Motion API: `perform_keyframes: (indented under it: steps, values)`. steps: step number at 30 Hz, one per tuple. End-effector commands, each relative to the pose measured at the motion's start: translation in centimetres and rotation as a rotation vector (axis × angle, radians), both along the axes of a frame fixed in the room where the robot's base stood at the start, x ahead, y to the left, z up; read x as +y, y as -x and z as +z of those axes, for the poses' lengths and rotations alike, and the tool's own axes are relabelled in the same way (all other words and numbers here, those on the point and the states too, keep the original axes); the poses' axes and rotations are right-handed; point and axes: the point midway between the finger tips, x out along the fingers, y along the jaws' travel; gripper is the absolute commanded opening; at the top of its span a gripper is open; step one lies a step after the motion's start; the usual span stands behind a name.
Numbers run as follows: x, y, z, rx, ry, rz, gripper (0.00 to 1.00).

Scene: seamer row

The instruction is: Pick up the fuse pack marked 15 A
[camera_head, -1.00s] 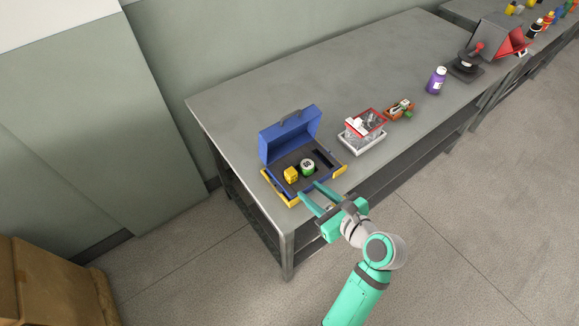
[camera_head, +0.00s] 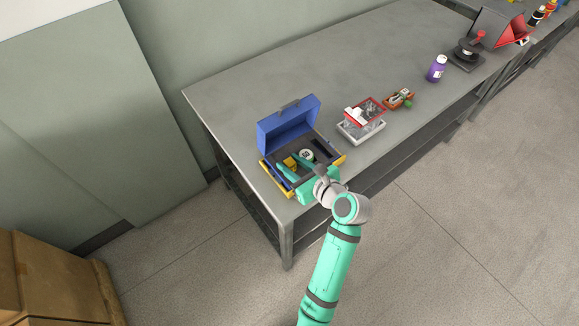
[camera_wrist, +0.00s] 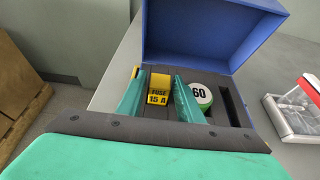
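The yellow fuse pack marked "FUSE 15 A" (camera_wrist: 159,90) sits in the grey inlay of the open blue case (camera_wrist: 206,38). In the head view the pack (camera_head: 290,163) is partly hidden by my gripper. My gripper (camera_wrist: 156,92) reaches into the case with its two green fingers apart, one on each side of the pack. Whether the fingers touch the pack is not clear. A round green and white item marked "60" (camera_wrist: 201,94) sits just right of the right finger. In the head view my gripper (camera_head: 283,175) is over the case's front left part.
The case (camera_head: 289,125) stands near the front left corner of a grey table (camera_head: 260,75), its raised lid behind. A clear-sided box with red rim (camera_head: 361,129), an orange tray (camera_head: 400,98) and a purple bottle (camera_head: 437,69) stand to the right. Cardboard boxes (camera_head: 55,285) are at lower left.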

Motion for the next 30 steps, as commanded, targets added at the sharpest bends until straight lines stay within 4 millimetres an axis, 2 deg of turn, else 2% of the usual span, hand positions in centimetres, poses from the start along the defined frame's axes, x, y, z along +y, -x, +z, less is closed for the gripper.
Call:
perform_keyframes:
  steps: [10, 14, 24, 30]
  values:
    - [0.5, -0.6, -0.3, -0.001, 0.001, 0.002, 0.33]
    - [0.5, -0.6, -0.3, -0.001, 0.001, 0.002, 0.02]
    - [0.5, -0.6, -0.2, -0.001, 0.002, 0.002, 0.01]
    - [0.5, -0.6, 0.9, -0.004, 0.003, 0.002, 0.01]
